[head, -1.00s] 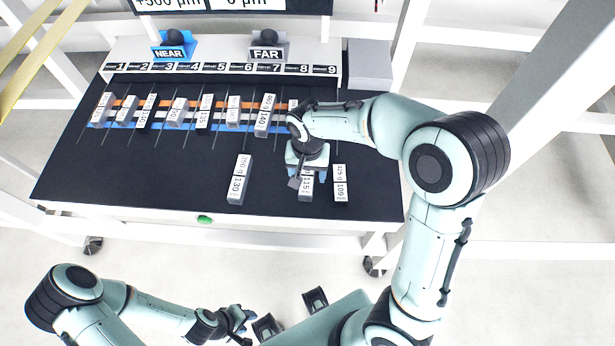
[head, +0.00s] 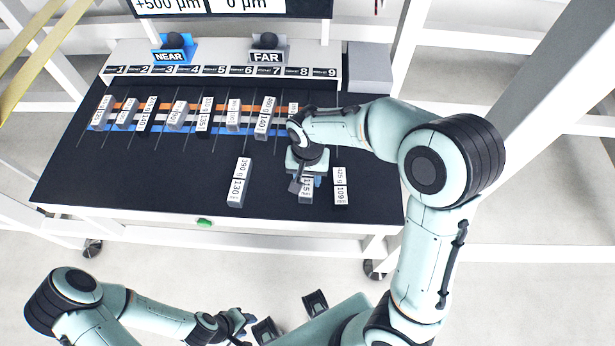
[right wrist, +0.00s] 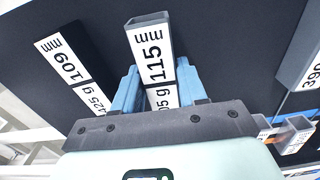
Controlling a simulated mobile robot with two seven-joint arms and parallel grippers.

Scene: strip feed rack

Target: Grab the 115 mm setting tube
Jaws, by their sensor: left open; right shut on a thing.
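The 115 mm setting tube (head: 306,194) is a grey bar with a white label, near the front right of the black table. It also shows in the right wrist view (right wrist: 150,45), where its "115 mm" label is readable. My right gripper (right wrist: 158,85) is shut on it, with one blue finger on each side. In the head view my right gripper (head: 307,178) covers the tube's far part. I cannot tell whether the tube touches the table. My left gripper (head: 238,322) is open and empty, low in front of the table.
The 109 mm tube (head: 340,187) lies close to the right of the held tube. The 130 mm tube (head: 239,182) lies to the left. NEAR (head: 174,50) and FAR (head: 266,50) buttons are at the back. The table's front left is clear.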

